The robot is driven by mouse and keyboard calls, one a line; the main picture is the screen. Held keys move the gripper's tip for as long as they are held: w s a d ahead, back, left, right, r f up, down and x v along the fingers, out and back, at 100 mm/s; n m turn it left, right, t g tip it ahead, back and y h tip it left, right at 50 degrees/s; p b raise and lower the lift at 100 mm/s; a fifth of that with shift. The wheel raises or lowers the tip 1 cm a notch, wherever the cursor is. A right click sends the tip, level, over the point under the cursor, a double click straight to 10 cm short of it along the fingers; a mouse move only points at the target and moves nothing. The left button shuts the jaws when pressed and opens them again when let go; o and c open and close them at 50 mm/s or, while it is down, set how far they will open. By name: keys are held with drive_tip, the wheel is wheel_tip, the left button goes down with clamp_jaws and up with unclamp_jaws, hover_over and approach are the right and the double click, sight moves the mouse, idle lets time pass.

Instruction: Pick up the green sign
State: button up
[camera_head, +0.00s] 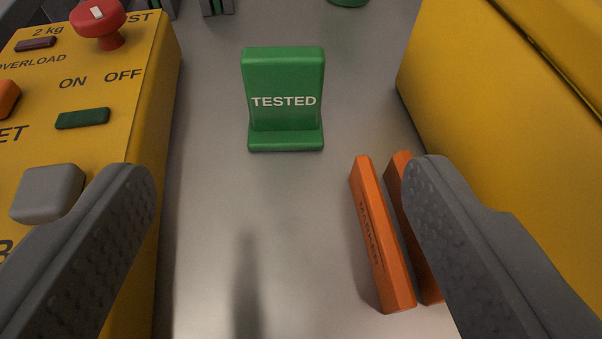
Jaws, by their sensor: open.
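The green sign (284,84) stands upright on a grey metal surface, with a flat green foot at its front and the word TESTED in white. It is in the upper middle of the view. My gripper (282,185) is open and empty. Its two dark grey fingers come in from the lower left and lower right, apart from the sign, which stands beyond them and between their lines. Nothing hides the sign.
A yellow control box (150,110) with a red knob (98,20) and buttons stands at the left. A yellow block (480,110) stands at the right. Orange bars (382,240) lie by the right finger. The surface (215,130) before the sign is clear.

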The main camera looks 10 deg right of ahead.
sight(284, 81)
drive_tip(key=shift+w+f, duration=0.25)
drive_tip(key=shift+f, duration=0.15)
drive_tip(key=b+x, duration=0.3)
drive_tip(key=x, duration=1)
drive_tip(key=shift+w+d+r, duration=0.1)
drive_tip(key=shift+w+r, duration=0.05)
drive_tip(key=c, duration=1.1)
